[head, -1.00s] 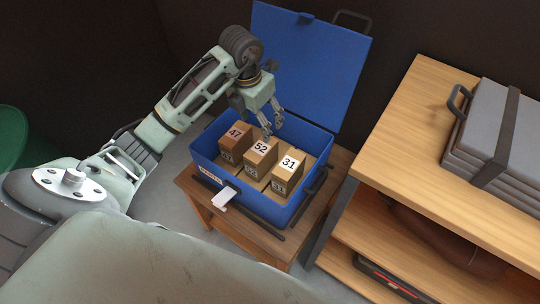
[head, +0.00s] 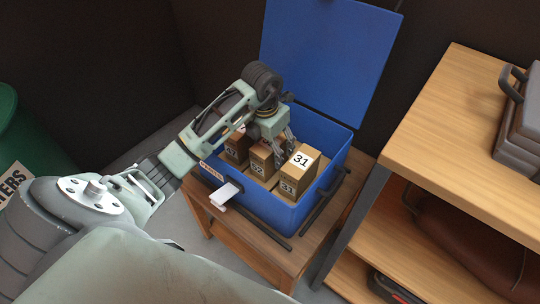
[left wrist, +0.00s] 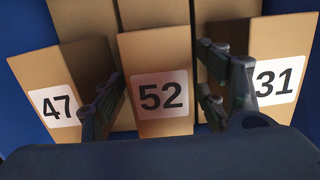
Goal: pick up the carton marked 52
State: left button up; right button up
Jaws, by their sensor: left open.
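The carton marked 52 (left wrist: 158,70) stands between two others in the blue box; in the head view its front (head: 260,160) shows below my gripper, with its top hidden. My left gripper (head: 277,150) is down in the box at this carton. In the left wrist view its open fingers (left wrist: 160,95) lie on either side of the carton marked 52, and I cannot tell whether they touch it. The carton marked 47 (left wrist: 50,85) is to the left and the carton marked 31 (left wrist: 262,70) to the right. My right gripper is not in view.
The blue box (head: 258,204) has its lid (head: 330,60) raised at the back and stands on a small wooden table (head: 270,262). A wooden shelf unit (head: 450,130) stands close on the right, with a grey case (head: 520,130) on top. A green bin (head: 10,140) is at far left.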

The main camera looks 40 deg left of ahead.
pick_arm(q)
jog(key=shift+w+f, duration=0.15)
jog(key=shift+f, duration=1.35)
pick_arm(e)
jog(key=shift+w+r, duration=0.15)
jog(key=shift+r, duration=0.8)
pick_arm(q)
jog(key=shift+c, duration=0.4)
jog(key=shift+r, duration=0.1)
jog(key=c, duration=1.3)
